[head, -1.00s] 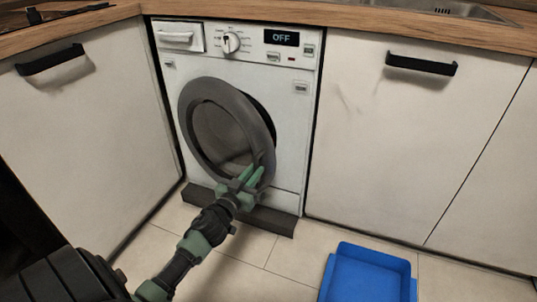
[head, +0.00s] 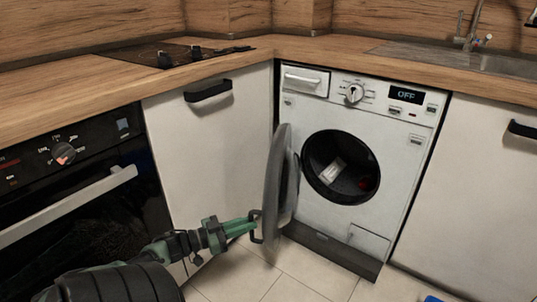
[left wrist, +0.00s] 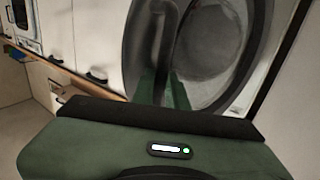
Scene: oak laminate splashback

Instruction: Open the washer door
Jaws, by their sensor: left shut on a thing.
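The white washer (head: 350,230) stands under the counter, its display reading OFF. Its round grey door (head: 279,185) is swung wide open to the left, seen nearly edge-on, and the dark drum opening (head: 325,150) is exposed. My left gripper (head: 254,228) is shut on the door's handle at the outer edge of the door. My right gripper is not in view.
A white and a red item (head: 333,167) lie inside the drum. A black oven (head: 75,190) is at the left, with a white cabinet (head: 215,150) between it and the washer. A blue tray's edge (head: 432,299) shows at the bottom right. Tiled floor is free before the washer.

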